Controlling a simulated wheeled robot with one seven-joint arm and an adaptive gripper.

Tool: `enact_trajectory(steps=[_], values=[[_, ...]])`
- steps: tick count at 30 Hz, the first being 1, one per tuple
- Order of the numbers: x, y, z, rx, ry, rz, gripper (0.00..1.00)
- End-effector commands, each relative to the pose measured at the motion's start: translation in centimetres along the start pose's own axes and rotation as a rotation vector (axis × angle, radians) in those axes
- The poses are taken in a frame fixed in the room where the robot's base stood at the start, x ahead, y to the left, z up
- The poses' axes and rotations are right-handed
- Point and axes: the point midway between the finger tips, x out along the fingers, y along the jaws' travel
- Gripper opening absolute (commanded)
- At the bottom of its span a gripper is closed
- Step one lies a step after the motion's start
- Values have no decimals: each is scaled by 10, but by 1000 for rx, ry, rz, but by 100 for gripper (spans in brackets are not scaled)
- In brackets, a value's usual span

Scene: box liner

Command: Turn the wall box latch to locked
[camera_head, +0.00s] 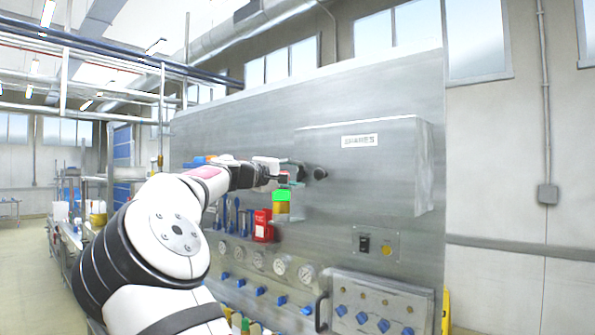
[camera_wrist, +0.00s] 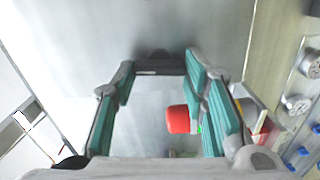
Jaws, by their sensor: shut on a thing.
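The grey metal wall box (camera_head: 380,160) with a white label stands out from the large panel. Its dark latch (camera_head: 320,173) is a knob at the box's left side. My gripper (camera_head: 293,172) reaches the latch from the left. In the wrist view, my gripper's teal-padded fingers (camera_wrist: 160,82) stand wide apart, with the dark latch bar (camera_wrist: 158,67) spanning between their tips. The gripper is shut on this latch. The fingers and wrist hide part of the latch in the head view, so its exact angle is hard to tell.
A green and yellow block (camera_head: 281,200) is just below my gripper; a red block (camera_wrist: 177,119) shows between the fingers in the wrist view. A red box (camera_head: 263,225), blue tools (camera_head: 228,213) and several gauges (camera_head: 281,264) are lower on the panel.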

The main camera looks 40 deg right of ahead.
Motion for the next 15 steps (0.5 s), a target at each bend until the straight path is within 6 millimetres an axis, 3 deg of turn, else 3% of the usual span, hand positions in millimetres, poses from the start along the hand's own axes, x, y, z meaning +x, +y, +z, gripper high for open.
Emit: enact_trajectory(steps=[15], values=[[0, -1, 0, -140, 1, 0, 12]])
